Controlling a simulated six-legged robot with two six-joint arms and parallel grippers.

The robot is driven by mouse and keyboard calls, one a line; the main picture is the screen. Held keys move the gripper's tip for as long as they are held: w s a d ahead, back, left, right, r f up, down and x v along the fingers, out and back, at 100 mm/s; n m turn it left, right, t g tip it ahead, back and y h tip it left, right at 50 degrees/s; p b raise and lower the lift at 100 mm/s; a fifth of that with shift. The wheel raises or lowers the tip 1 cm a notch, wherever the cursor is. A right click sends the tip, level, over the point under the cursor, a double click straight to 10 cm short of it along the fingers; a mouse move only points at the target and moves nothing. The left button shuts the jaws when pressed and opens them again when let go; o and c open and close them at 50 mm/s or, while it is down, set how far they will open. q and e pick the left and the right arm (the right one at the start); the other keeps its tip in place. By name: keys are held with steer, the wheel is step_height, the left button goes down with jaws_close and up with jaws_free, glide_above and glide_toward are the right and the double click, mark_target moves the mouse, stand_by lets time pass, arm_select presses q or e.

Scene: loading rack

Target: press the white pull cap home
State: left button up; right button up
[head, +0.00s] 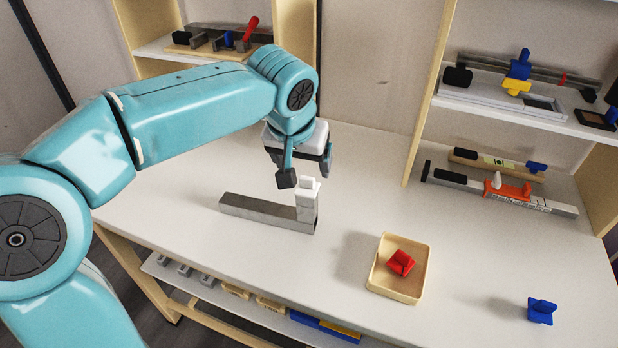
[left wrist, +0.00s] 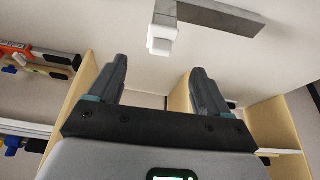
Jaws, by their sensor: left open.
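The white pull cap (head: 307,196) sits at the right end of a grey metal bar (head: 258,212) that lies on the white table. The cap stands up above the bar, with a narrower tab on top. In the left wrist view the cap (left wrist: 162,40) and the bar (left wrist: 225,16) show beyond the fingers. My left gripper (head: 307,173) is open and empty, just above and behind the cap. In the left wrist view the fingers (left wrist: 159,78) stand wide apart. My right gripper is not in view.
A wooden tray (head: 374,280) holding a red knob (head: 401,263) stands right of the bar. A blue knob (head: 541,310) lies at the front right. Shelves with tools, including an orange-marked one (head: 507,189), stand behind. Table left of the bar is clear.

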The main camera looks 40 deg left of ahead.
mark_target(306, 185)
arm_select(q)
steer(key=x, duration=0.8)
steer(key=shift+f, duration=0.35)
steer(key=shift+a+f, duration=0.15)
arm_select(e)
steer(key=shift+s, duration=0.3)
arm_select(q)
steer(key=shift+w, duration=0.1)
steer(key=c, duration=1.1)
steer(key=shift+f, duration=0.1)
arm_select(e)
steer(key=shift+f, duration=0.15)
arm_select(q)
steer(key=shift+f+b, duration=0.4)
steer(key=shift+b, duration=0.05)
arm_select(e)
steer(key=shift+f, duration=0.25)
